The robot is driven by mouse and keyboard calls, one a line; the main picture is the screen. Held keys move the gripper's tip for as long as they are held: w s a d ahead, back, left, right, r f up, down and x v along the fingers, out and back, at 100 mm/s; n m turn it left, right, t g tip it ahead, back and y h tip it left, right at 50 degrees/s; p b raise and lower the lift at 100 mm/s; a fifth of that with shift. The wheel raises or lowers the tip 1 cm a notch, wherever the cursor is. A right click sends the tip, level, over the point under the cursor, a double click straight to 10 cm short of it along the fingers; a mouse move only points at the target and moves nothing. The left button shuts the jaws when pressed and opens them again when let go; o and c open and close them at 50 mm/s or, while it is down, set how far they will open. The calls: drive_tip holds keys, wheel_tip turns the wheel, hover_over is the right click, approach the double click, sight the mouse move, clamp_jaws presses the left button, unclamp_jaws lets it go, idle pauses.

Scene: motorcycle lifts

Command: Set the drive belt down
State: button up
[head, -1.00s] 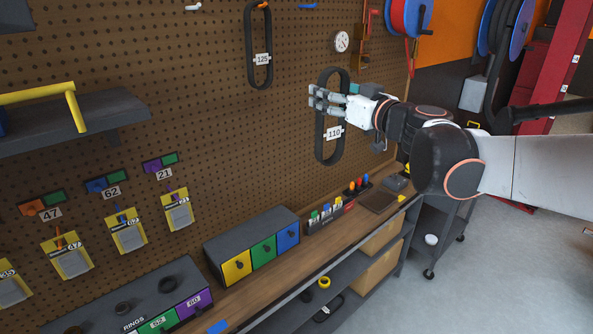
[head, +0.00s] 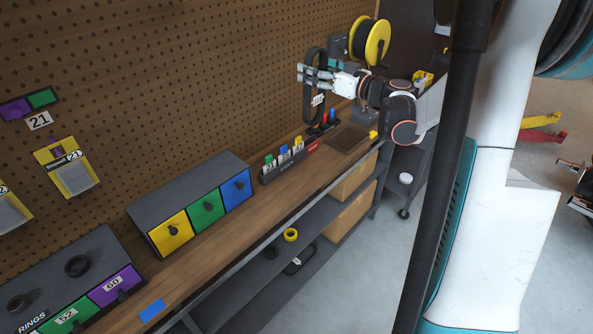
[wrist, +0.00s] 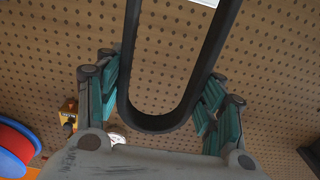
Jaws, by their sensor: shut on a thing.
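The drive belt (head: 308,107) is a long black loop with a white tag. It hangs upright from my gripper (head: 314,76) at the far end of the workbench, its lower end appearing near the pen-like tools. In the wrist view the black belt loop (wrist: 157,124) passes between the teal-padded fingers of my gripper (wrist: 160,85). My gripper is shut on it. The tag's number is too small to read now. In the head view the fingers cover part of the belt.
The wooden bench (head: 205,232) holds a yellow-green-blue drawer box (head: 160,200), a small bottle rack (head: 284,170), a dark tray (head: 347,138) and a blue patch (head: 152,310). Another black loop (head: 299,260) lies on the shelf below. The pegboard (head: 190,80) stands behind; bare wood shows along the front.

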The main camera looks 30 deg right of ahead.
wheel_tip(320, 180, down, 20)
drive_tip(key=b, duration=0.5)
drive_tip(key=shift+b, duration=0.4)
drive_tip(key=shift+w+f, duration=0.1)
drive_tip(key=shift+f, duration=0.1)
drive_tip(key=o, duration=1.2)
drive_tip(key=shift+f, duration=0.1)
drive_tip(key=shift+c, duration=0.2)
drive_tip(key=o, duration=0.4)
drive_tip(key=p+v, duration=0.1)
drive_tip(key=v, duration=1.1)
drive_tip(key=shift+r+p, duration=0.25)
drive_tip(key=shift+p, duration=0.15)
